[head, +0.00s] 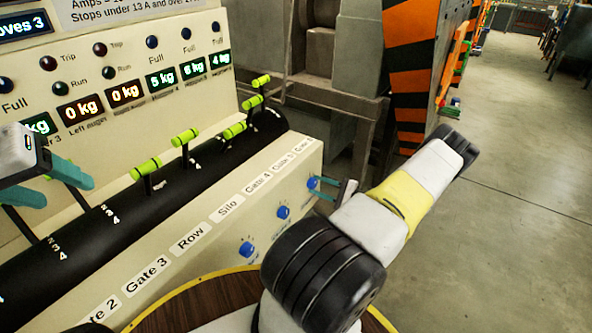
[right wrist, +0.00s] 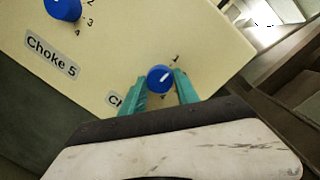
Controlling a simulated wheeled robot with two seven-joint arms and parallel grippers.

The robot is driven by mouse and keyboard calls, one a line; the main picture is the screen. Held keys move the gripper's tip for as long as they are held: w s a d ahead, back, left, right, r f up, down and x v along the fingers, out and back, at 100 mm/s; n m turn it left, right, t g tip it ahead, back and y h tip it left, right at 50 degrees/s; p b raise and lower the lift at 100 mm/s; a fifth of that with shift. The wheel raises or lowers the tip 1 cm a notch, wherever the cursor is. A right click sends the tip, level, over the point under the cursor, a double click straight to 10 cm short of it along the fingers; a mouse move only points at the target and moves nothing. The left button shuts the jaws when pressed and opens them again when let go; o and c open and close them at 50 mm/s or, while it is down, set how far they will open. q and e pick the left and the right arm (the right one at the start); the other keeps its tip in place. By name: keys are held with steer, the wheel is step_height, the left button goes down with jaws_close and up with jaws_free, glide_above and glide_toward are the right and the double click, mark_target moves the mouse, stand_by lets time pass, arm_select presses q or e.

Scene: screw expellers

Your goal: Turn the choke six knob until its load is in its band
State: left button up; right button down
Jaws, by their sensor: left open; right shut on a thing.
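The choke six knob is most likely the blue knob (right wrist: 160,77) with a white pointer line in the right wrist view; its label is mostly hidden, showing only a "C". My right gripper (right wrist: 160,85) has its teal fingers on either side of this knob, shut on it. In the head view the gripper (head: 325,188) is at the far right end of the knob row, at the last blue knob (head: 313,182). My left gripper (head: 50,183) is open and empty, over the black lever rail. The load readout for choke six cannot be made out.
The choke 5 knob (right wrist: 63,8) is beside the held knob. More blue knobs (head: 283,212) line the cream front panel. Green-handled levers (head: 185,137) stand on the black rail (head: 130,205). Lit kg displays (head: 125,93) are above. Open floor (head: 500,200) lies right.

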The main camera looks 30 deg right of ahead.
steer(key=m, duration=0.4)
steer(key=shift+t, duration=0.3)
steer(key=shift+f+m, duration=0.1)
steer(key=shift+m, duration=1.9)
steer(key=shift+t, duration=0.3)
steer(key=c, duration=0.9)
jaws_free()
steer(key=v, duration=0.7)
steer(key=shift+s+d, duration=0.2)
steer(key=shift+s, duration=0.15)
steer(key=shift+s, duration=0.1)
